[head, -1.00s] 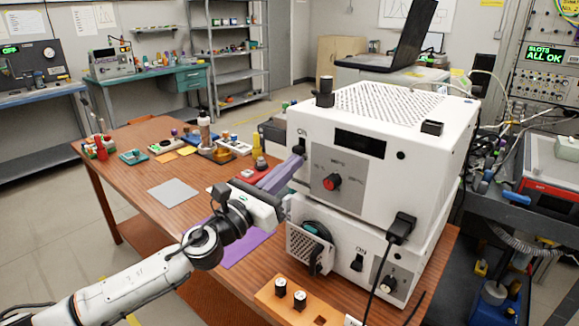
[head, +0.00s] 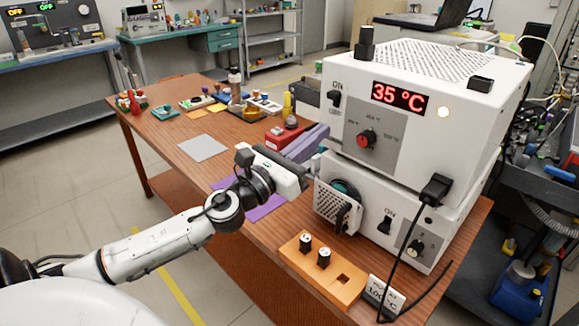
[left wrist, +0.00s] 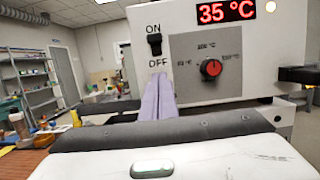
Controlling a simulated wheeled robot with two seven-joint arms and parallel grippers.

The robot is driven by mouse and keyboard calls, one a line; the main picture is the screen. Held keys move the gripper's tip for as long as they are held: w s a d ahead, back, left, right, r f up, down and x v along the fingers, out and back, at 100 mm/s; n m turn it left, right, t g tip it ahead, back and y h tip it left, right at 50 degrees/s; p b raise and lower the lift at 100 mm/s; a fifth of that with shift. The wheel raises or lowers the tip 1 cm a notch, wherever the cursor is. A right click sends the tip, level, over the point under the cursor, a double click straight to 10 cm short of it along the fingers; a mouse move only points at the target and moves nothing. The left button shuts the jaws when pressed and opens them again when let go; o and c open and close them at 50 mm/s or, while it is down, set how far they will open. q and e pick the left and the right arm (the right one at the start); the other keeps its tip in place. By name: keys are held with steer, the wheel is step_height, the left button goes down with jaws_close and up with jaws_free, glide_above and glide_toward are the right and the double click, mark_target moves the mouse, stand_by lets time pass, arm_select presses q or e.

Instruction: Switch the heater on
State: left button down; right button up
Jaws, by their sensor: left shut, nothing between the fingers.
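The heater (head: 420,122) is the upper white box with a vented top. Its display (head: 398,97) is lit red and reads 35 °C, and a round light (head: 442,112) beside it glows. The black switch (head: 335,98) is on the front at the left; in the left wrist view the switch (left wrist: 155,45) sits between the ON and OFF labels. A red knob (head: 366,139) is right of it. My left gripper (head: 318,136) is shut and empty, its lavender fingers just below the switch. The fingertips (left wrist: 160,80) appear under the OFF label. My right gripper is out of view.
A second white unit (head: 375,212) with a fan grille supports the heater. An orange block (head: 320,268) with black-topped pieces and a 100 °C card (head: 384,293) stand in front. A black cable (head: 408,245) hangs at the right. Small items fill the table's far end.

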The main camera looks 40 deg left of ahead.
arm_select(q)
steer(key=b+v, duration=0.2)
steer(key=v, duration=0.6)
steer(key=shift+s+r, duration=0.15)
